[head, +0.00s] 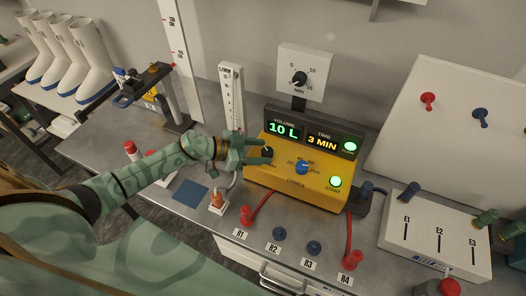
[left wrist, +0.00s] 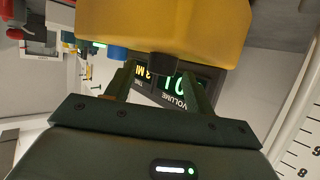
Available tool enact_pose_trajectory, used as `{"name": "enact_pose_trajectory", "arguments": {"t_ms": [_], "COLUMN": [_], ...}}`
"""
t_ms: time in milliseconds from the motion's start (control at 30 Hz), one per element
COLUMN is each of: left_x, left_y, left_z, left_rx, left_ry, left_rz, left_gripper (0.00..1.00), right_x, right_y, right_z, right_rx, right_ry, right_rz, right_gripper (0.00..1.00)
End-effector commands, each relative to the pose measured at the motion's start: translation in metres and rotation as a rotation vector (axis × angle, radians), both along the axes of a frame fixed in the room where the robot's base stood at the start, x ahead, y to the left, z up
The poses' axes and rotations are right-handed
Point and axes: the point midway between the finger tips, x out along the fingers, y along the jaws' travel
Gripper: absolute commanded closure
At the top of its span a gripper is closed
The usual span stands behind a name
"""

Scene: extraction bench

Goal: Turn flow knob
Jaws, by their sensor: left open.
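The yellow control box (head: 325,188) stands on the bench, with displays reading 10 L and 3 MIN above it. A black knob (head: 267,152) is at its left and a blue knob (head: 302,168) with small figures around it is in the middle. I cannot read which is marked flow. My left gripper (head: 262,151) is open at the black knob, its fingers pointing right. In the left wrist view, the black knob (left wrist: 165,65) lies between the open fingertips (left wrist: 161,78), with no clear contact; the blue knob (left wrist: 117,53) is to its left.
A flow tube scale (head: 231,95) stands behind my gripper. An orange-tipped switch (head: 217,199) and red plug (head: 247,214) are in front. A timer dial (head: 300,79) is behind the box. A white E1–E3 panel (head: 434,240) lies to the right.

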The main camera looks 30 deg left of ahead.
Motion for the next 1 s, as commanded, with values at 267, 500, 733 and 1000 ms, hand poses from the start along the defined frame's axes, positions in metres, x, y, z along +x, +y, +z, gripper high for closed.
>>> {"name": "enact_pose_trajectory", "arguments": {"t_ms": [267,500,733,1000], "left_x": [0.010,0.009,0.009,0.011], "left_y": [-0.009,-0.009,-0.009,-0.007], "left_z": [-0.005,-0.005,-0.005,-0.007], "left_rx": [0.002,0.001,0.001,0.002], "left_ry": [-0.002,-0.001,-0.001,-0.001], "left_rz": [0.000,0.001,0.000,-0.066], "left_gripper": [0.46,0.65,0.91,0.91], "right_x": [-0.006,-0.010,-0.010,-0.011], "right_y": [-0.004,0.009,0.011,0.006], "right_z": [-0.002,-0.003,-0.003,-0.012], "right_rx": [-0.005,0.011,0.014,0.007], "right_ry": [0.009,0.015,0.015,0.017], "right_rz": [-0.003,-0.004,-0.001,0.001], "right_gripper": [0.48,0.48,0.48,0.48]}}
